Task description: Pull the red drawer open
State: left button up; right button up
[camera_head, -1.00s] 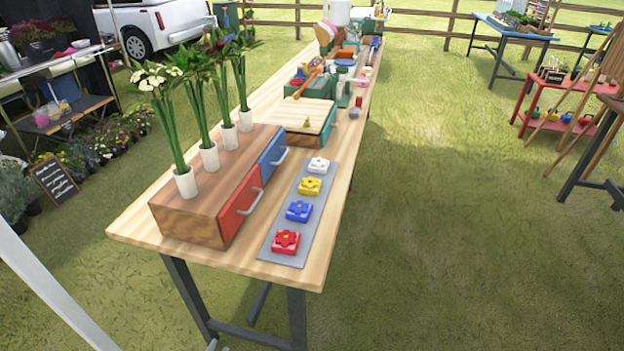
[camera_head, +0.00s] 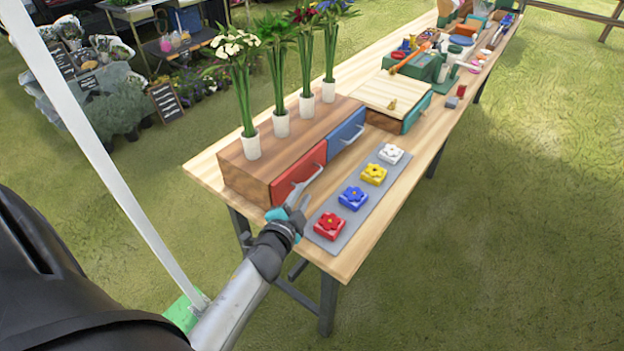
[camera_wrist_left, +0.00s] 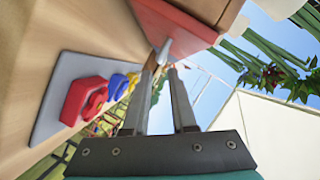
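The red drawer (camera_head: 298,174) is the near drawer of the wooden flower box (camera_head: 245,176), and its front looks flush with the blue drawer (camera_head: 346,133) beside it. My left gripper (camera_head: 305,188) is in front of the red drawer at its grey handle. In the left wrist view the red drawer front (camera_wrist_left: 178,25) is just ahead, with the handle (camera_wrist_left: 165,48) at the fingertips of my left gripper (camera_wrist_left: 165,68). The two fingers are apart. Whether they touch the handle cannot be told. My right gripper is not in view.
A grey mat (camera_head: 331,243) with red, blue, yellow and white flower blocks lies to the right of the drawers. White vases (camera_head: 251,145) of flowers stand on the box. A second wooden box (camera_head: 392,97) is farther back. A white pole (camera_head: 100,150) crosses at left.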

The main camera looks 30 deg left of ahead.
aim_at(311, 179)
pick_arm(q)
jog(key=b+x, duration=0.1)
jog(key=x, duration=0.7)
jog(key=shift+w+b, duration=0.1)
jog(key=shift+b, duration=0.25)
jog(key=shift+c, duration=0.2)
grip_shut()
dwell(0.8)
